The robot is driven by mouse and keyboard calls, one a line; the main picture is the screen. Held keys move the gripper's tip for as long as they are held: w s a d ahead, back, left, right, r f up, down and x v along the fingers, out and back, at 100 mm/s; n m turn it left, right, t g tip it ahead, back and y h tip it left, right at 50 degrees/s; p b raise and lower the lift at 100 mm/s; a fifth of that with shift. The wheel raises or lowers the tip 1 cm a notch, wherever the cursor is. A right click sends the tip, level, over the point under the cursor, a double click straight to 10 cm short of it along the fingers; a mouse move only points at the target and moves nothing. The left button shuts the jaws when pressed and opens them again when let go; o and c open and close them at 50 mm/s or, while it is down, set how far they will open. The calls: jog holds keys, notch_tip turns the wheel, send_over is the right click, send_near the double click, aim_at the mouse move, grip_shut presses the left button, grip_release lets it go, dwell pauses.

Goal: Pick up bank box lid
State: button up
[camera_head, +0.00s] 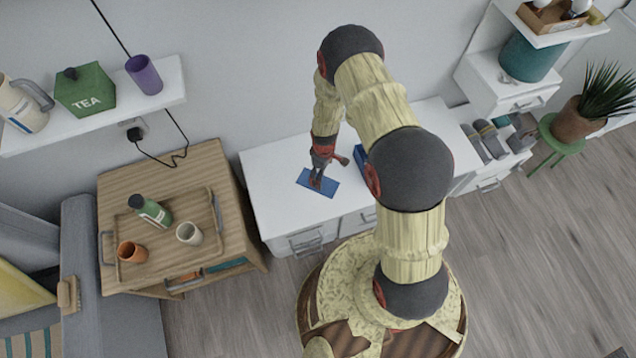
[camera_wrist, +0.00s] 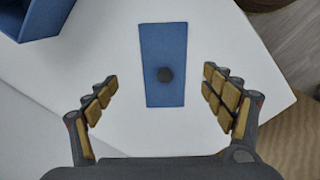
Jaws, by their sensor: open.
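The bank box lid is a flat blue rectangle with a small dark round knob at its middle. It lies on the white desk top in the head view (camera_head: 326,186) and shows whole in the wrist view (camera_wrist: 162,50). My gripper (camera_head: 317,183) is over the lid in the head view. In the wrist view my gripper (camera_wrist: 164,100) is open, one finger to each side of the lid and apart from it, with nothing between the fingers but the view of the lid and desk. The gap in height is hard to tell.
A blue box (camera_head: 361,157) stands on the white desk (camera_head: 270,175), right of the lid and partly behind my arm. It shows at the wrist view's top left (camera_wrist: 42,16). A wooden side table (camera_head: 180,160) with a tray stands left. The desk left of the lid is clear.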

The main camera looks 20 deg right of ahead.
aim_at(323, 185)
jog(key=f+b, duration=0.1)
jog(key=f, duration=0.1)
jog(key=f+b, duration=0.1)
jog(key=f, duration=0.1)
jog(key=f+b, duration=0.1)
jog(key=f, duration=0.2)
jog(key=shift+s+a, duration=0.15)
jog(key=shift+s, duration=0.15)
jog(key=shift+r, duration=0.15)
jog(key=shift+c, duration=0.8)
jog(key=shift+s, duration=0.15)
grip_shut()
